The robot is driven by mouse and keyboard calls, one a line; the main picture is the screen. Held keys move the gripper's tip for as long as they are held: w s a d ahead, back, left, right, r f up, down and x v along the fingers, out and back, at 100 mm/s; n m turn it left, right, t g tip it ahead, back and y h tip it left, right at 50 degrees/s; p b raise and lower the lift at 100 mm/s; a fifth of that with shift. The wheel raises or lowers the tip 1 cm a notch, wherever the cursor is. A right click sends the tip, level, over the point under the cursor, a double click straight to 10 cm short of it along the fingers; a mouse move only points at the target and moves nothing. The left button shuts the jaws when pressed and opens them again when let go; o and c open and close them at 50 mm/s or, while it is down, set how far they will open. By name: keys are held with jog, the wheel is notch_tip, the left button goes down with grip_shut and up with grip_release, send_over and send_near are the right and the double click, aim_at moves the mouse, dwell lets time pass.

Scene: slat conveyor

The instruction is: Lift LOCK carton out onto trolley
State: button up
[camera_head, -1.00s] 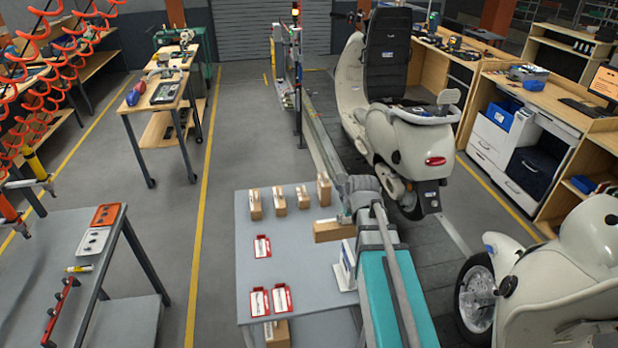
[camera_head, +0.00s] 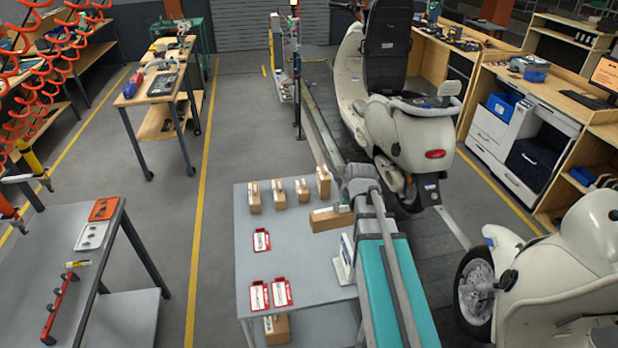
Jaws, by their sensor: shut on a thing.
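My gripper (camera_head: 343,207) is shut on a brown carton (camera_head: 330,222) at the right edge of the grey trolley top (camera_head: 292,225). The carton lies lengthwise, with a light label strip on its top. The fingers are small here and partly hidden by my arm. I cannot tell whether the carton touches the trolley top. Several other small cartons stand along the back of the top, among them a taller one (camera_head: 323,183). No LOCK lettering is readable on any carton.
Red-framed cards (camera_head: 261,240) lie on the trolley top, and a white upright holder (camera_head: 343,265) stands by my arm. Another carton (camera_head: 276,328) is on the shelf below. A cream scooter (camera_head: 410,130) stands behind on the conveyor. The trolley's middle is mostly bare.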

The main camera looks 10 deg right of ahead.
jog(key=w+a+n+g+y, duration=0.2)
jog(key=w+a+n, duration=0.2)
jog(key=w+n, duration=0.3)
jog(key=w+a+r+n+g+y+p, duration=0.1)
jog(key=w+a+n+g+y, duration=0.1)
jog(key=w+a+n, duration=0.3)
jog(key=shift+w+n, duration=1.45)
jog(key=shift+n, duration=1.15)
jog(key=shift+f, duration=0.15)
notch_tip(320, 180, down, 22)
jog(key=b, duration=2.2)
jog(key=shift+f, duration=0.1)
jog(key=shift+d+f+b, duration=0.1)
jog(key=shift+f+b, duration=0.5)
jog(key=shift+b, duration=0.25)
jog(key=o, duration=1.3)
